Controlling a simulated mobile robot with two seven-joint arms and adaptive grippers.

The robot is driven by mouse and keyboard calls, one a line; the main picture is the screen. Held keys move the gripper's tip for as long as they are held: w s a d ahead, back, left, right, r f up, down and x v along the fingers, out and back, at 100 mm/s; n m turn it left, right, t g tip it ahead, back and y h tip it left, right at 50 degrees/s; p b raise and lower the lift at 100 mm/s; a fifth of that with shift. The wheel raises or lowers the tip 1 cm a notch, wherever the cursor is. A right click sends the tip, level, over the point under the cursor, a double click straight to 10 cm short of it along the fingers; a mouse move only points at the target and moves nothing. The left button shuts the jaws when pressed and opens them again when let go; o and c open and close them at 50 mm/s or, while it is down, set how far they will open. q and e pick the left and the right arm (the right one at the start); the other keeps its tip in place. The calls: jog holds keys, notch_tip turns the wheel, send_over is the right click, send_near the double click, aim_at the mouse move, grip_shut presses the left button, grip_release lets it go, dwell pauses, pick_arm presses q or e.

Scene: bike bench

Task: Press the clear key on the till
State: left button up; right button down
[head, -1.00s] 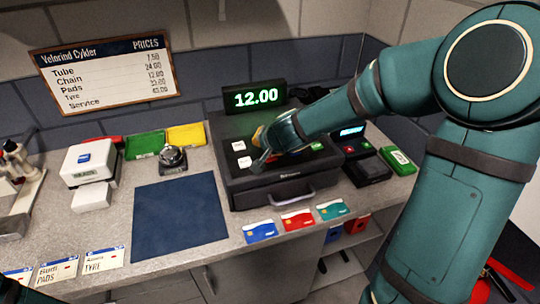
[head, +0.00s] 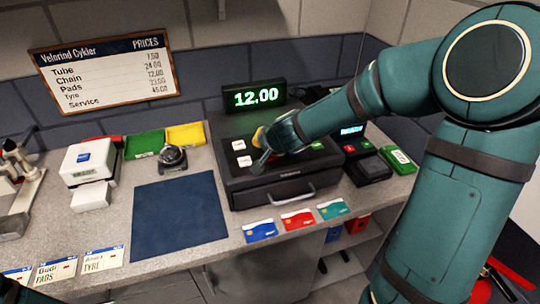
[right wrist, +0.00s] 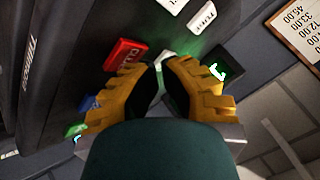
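The black till (head: 240,189) stands on the counter, and its raised display (head: 254,96) reads 12.00 in green. White keys (head: 239,146) and a green key (head: 317,146) show on its top. My right gripper (head: 259,145) is low over the keys and hides some of them. I cannot tell whether the fingers touch any key. My left gripper is not in view.
A card terminal (head: 373,168) stands right of the till. Blue, red and green cards (head: 297,219) lie in front of it. A blue mat (head: 178,217), a bell (head: 172,157) and a white box printer (head: 87,163) are to the left. A price board (head: 104,72) hangs behind.

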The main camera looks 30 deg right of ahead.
jog(key=shift+f, duration=0.35)
dwell(0.4)
jog(key=shift+r+p, duration=0.6)
jog(key=shift+r, duration=0.05)
notch_tip(320, 180, up, 4)
jog(key=p, duration=0.4)
jog(key=shift+r+p, duration=0.2)
jog(key=shift+p, duration=0.2)
jog(key=shift+r+p, duration=0.8)
jog(key=shift+p, duration=0.05)
jog(key=shift+f, duration=0.1)
